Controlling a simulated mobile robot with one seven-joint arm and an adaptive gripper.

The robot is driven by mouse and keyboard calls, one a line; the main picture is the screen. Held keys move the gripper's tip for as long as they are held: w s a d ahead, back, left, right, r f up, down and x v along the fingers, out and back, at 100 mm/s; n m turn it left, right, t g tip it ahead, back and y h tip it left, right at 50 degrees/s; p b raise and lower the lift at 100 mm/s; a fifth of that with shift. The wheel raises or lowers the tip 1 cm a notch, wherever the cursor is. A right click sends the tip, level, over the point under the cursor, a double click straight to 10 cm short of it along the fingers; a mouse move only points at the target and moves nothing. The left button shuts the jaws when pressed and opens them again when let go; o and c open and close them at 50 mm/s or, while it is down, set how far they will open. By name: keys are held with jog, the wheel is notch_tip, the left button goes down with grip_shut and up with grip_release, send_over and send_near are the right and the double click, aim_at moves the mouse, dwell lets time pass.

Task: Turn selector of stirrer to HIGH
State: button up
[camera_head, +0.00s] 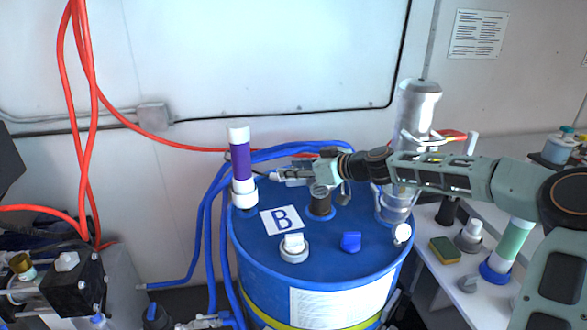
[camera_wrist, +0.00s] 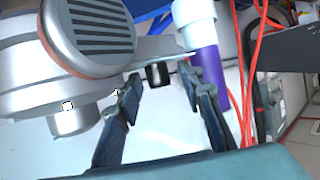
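The stirrer, a grey rounded body with a dark slotted grille (camera_wrist: 100,25), fills the upper left of the wrist view. A small black knob-like part (camera_wrist: 158,74), possibly the selector, hangs beside it between my fingers in that view. I cannot read any HIGH mark or the knob's setting. My gripper (camera_wrist: 165,90) is open, its two dark blue fingers apart with nothing clasped between them. In the head view my gripper (camera_head: 278,176) is above the blue drum (camera_head: 325,262), beside the purple and white pipe (camera_head: 240,160).
The drum top carries a white cap (camera_head: 293,242), a blue cap (camera_head: 350,241) and a "B" label (camera_head: 282,219). Blue hoses (camera_head: 205,235) and red hoses (camera_head: 85,120) run at the left. A sponge (camera_head: 445,250) lies on the right bench.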

grip_shut()
